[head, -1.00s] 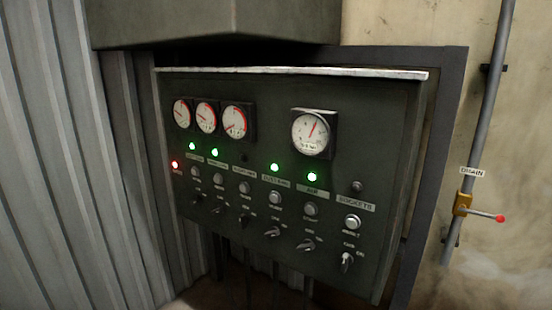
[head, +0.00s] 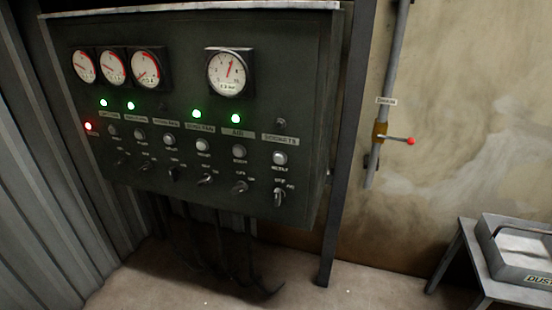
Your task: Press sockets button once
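The dark control panel (head: 300,190) fills the left and middle of the head view. The sockets label (head: 281,138) is at the panel's right end. Above it is an unlit lamp (head: 281,122), and below it a pale round sockets button (head: 280,158). Under the button is a rotary switch (head: 279,197). Other columns to the left have similar buttons and switches, with several green lamps and one red lamp lit. Neither of my grippers is in view.
A pipe with a red-tipped drain valve lever (head: 396,140) runs down the wall right of the panel. A grey tray (head: 510,265) stands on a small table at lower right. A dark post stands beside the panel, and bare floor shows below.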

